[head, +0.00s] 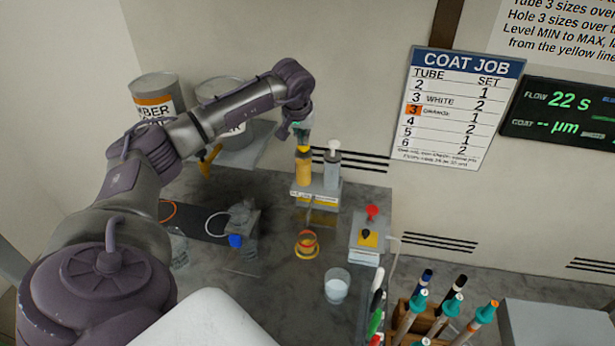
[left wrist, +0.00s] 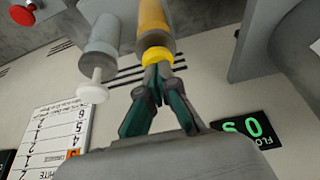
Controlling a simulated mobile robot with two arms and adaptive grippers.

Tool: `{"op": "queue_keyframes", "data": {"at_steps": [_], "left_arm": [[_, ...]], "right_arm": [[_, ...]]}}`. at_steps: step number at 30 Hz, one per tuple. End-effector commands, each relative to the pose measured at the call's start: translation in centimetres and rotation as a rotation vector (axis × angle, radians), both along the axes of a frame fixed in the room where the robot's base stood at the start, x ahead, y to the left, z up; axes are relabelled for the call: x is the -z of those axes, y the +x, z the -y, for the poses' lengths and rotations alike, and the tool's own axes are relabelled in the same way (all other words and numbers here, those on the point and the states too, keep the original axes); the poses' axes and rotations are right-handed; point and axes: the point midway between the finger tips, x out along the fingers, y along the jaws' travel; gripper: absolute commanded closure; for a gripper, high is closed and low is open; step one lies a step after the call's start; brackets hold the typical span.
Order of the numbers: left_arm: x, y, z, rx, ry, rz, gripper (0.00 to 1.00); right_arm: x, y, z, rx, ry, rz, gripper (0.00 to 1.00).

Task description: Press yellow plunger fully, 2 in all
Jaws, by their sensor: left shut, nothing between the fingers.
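The yellow plunger (head: 303,150) tops an amber-yellow cylinder (head: 303,174) on a small stand at the back of the bench. In the left wrist view, the plunger's yellow round head (left wrist: 156,54) sits at the fingertips. My left gripper (head: 302,142) points down at the plunger from above, its fingers shut with nothing between them. In the left wrist view, the closed fingertips (left wrist: 158,72) are at the plunger head and seem to touch it. A grey cylinder with a white plunger (head: 333,146) stands just to the right. My right gripper is not in view.
A box with a red button (head: 372,212) stands to the right of the stand. A pen rack (head: 412,318) is at lower right.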

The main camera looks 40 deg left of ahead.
Motion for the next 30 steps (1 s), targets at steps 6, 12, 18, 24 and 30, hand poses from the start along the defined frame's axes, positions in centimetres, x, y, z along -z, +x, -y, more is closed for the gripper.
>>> {"op": "queue_keyframes", "data": {"at_steps": [6, 12, 18, 24, 30], "left_arm": [[-1.4, 0.0, 0.0, 0.001, -0.001, -0.003, 1.0], [-2.6, 0.0, 0.0, 0.0, -0.001, -0.002, 1.0], [-3.7, 0.0, 0.0, 0.0, -0.001, 0.0, 1.0], [-3.7, 0.0, 0.0, 0.0, 0.0, 0.0, 1.0], [-3.7, 0.0, 0.0, 0.0, 0.0, 0.0, 1.0]], "right_arm": [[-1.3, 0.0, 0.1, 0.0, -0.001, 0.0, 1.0], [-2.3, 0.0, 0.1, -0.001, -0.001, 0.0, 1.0], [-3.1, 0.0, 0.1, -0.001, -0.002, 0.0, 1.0], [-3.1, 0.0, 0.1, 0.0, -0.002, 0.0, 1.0], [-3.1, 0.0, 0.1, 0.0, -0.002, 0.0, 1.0]]}}
